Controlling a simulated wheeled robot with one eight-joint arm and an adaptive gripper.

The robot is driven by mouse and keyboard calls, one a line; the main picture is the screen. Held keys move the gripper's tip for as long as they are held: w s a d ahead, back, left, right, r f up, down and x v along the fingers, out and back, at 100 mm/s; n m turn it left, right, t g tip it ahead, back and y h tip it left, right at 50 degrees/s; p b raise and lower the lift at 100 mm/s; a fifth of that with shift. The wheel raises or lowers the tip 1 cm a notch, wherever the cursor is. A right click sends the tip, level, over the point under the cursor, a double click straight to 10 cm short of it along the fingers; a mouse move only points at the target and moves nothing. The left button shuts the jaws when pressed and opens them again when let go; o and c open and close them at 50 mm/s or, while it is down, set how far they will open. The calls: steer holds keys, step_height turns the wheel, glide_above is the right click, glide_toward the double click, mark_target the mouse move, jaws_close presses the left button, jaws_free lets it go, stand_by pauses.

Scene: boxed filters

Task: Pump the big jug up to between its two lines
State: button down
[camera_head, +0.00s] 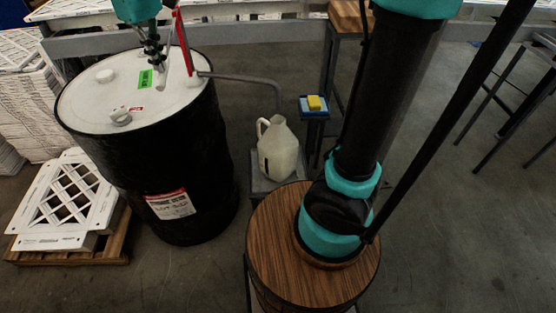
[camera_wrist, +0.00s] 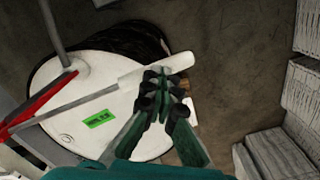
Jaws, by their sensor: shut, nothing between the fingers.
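The big jug (camera_head: 278,150) is whitish and upright on a small grey stand (camera_head: 262,187), with its handle on the left. Dark marks show on its side; the liquid level cannot be made out. A grey spout pipe (camera_head: 245,78) runs from the black drum (camera_head: 165,180) and bends down to the jug's mouth. A red pump part (camera_head: 182,42) rises from the drum's white lid. In the wrist view a pale lever (camera_wrist: 130,78) extends from the red part (camera_wrist: 42,100). My gripper (camera_wrist: 165,82) is shut and empty, its tips close to the lever's end; contact cannot be told.
A yellow item (camera_head: 314,102) sits on a small blue-edged stand right of the jug. White lattice panels (camera_head: 75,200) lie on a pallet left of the drum, with stacks behind. The floor at right is mostly clear, apart from dark stools.

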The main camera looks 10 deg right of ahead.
step_height(320, 180, up, 15)
steer(key=shift+f, duration=0.15)
stand_by(0.8)
stand_by(0.7)
steer(key=shift+f, duration=1.5)
steer(key=shift+f, duration=0.15)
stand_by(1.0)
steer(key=shift+f, duration=0.95)
steer(key=shift+f, duration=0.15)
steer(key=shift+f, duration=1)
